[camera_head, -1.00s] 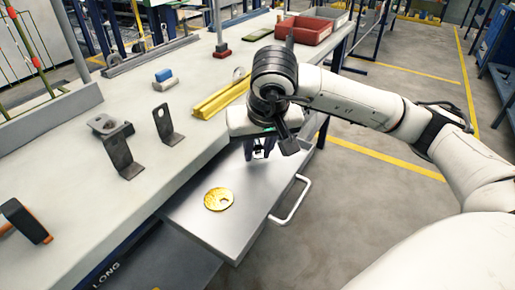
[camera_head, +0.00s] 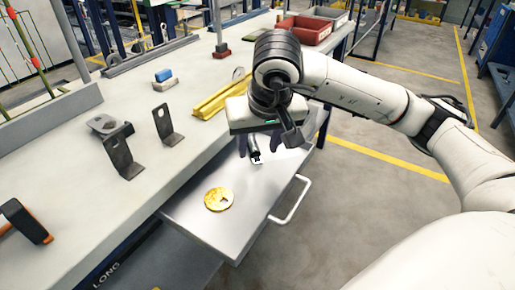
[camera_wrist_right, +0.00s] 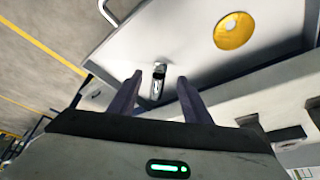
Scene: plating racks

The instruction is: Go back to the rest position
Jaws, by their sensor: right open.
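My right gripper (camera_head: 258,147) is above the far part of a pulled-out grey drawer top (camera_head: 235,215), fingers pointing down. In the right wrist view my right gripper (camera_wrist_right: 158,90) is open, its two dark fingers apart. A small metallic cylinder-like part (camera_wrist_right: 159,80) with a dark end shows between and beyond the fingertips; it also shows below the gripper in the head view (camera_head: 254,156). I cannot tell whether it touches a finger. A gold disc with a small hole (camera_head: 219,199) lies flat on the drawer top, nearer than the gripper. My left gripper is not in view.
The drawer has a handle (camera_head: 291,200) on its right side. The workbench (camera_head: 75,190) at left holds dark angle brackets (camera_head: 122,158), a yellow bar (camera_head: 219,99), a blue-and-white block (camera_head: 164,79) and a red bin (camera_head: 304,29). Open floor (camera_head: 350,215) lies at right.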

